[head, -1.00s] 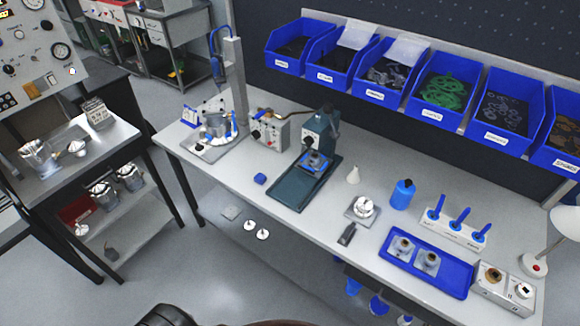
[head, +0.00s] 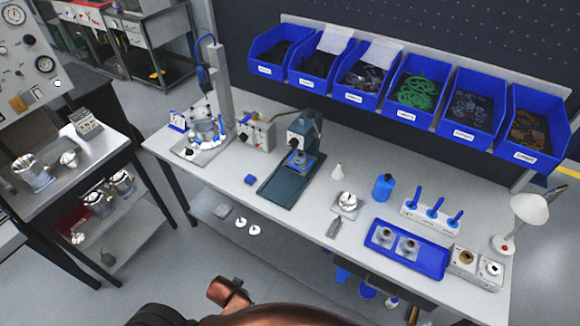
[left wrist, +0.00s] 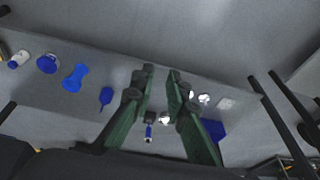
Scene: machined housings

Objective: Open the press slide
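The press (head: 306,135) stands on the bench in the head view, a grey-green body with a lever at its top. Its long dark teal base (head: 283,188) reaches toward the bench's front edge. The slide with a blue fixture (head: 298,162) sits under the press head, at the back of the base. My left gripper (left wrist: 161,72) shows in the left wrist view as two dark green fingers with a gap between them, open and empty. It is apart from the press, which that view does not show. My right gripper is not in view.
Left of the press are a control box (head: 256,136) and a stand. Right of it are a white cone (head: 338,170), a metal fixture (head: 345,204), a blue bottle (head: 383,187) and a blue tray (head: 436,262) with housings. Blue bins (head: 417,95) hang behind. The front part of the press base is clear.

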